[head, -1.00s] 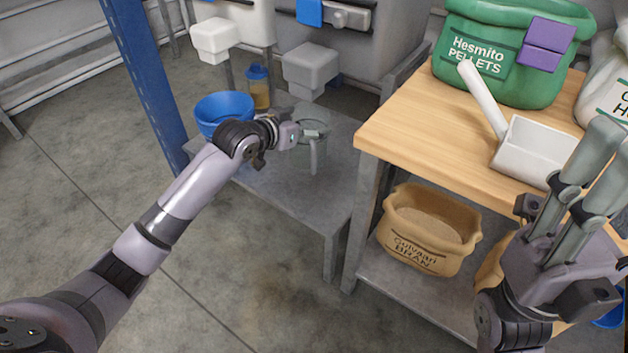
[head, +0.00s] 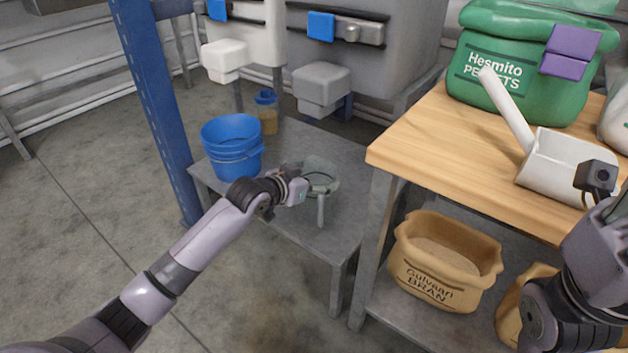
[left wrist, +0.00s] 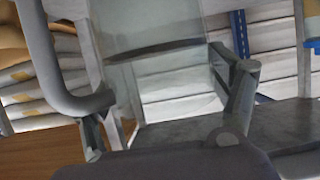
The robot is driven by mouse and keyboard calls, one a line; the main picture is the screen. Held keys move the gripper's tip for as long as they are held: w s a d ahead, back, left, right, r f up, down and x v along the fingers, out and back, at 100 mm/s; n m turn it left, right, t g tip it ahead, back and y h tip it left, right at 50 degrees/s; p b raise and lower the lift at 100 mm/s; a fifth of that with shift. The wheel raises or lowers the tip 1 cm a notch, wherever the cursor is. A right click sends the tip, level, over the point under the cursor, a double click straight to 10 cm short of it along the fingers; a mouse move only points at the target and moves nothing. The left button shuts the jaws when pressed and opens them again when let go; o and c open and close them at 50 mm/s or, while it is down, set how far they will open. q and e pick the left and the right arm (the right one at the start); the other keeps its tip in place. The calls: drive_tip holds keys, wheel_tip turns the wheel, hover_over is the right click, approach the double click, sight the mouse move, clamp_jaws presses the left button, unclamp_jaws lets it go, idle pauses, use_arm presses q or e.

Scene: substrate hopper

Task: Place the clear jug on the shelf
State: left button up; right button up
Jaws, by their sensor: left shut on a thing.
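The clear jug (head: 324,170) is a see-through vessel over the grey metal shelf (head: 282,208) in the head view. My left gripper (head: 310,190) is shut on it from the left side. In the left wrist view, the jug's clear wall (left wrist: 150,75) stands between the fingers, with a dark band across it. I cannot tell whether its base touches the shelf. My right gripper shows only as its wrist and palm (head: 598,255) at the right edge of the head view; its fingers are out of frame.
Blue buckets (head: 232,145) stand stacked on the shelf left of the jug, with an amber container (head: 267,120) behind. Hoppers (head: 365,60) hang over the back. A wooden bench (head: 430,140) with a white scoop (head: 560,165) and green sack (head: 525,60) is right. A bran sack (head: 443,262) sits below.

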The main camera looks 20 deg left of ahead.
use_arm(q)
drive_tip(key=o, duration=1.6)
drive_tip(key=shift+f, duration=0.1)
drive_tip(key=shift+c, duration=0.2)
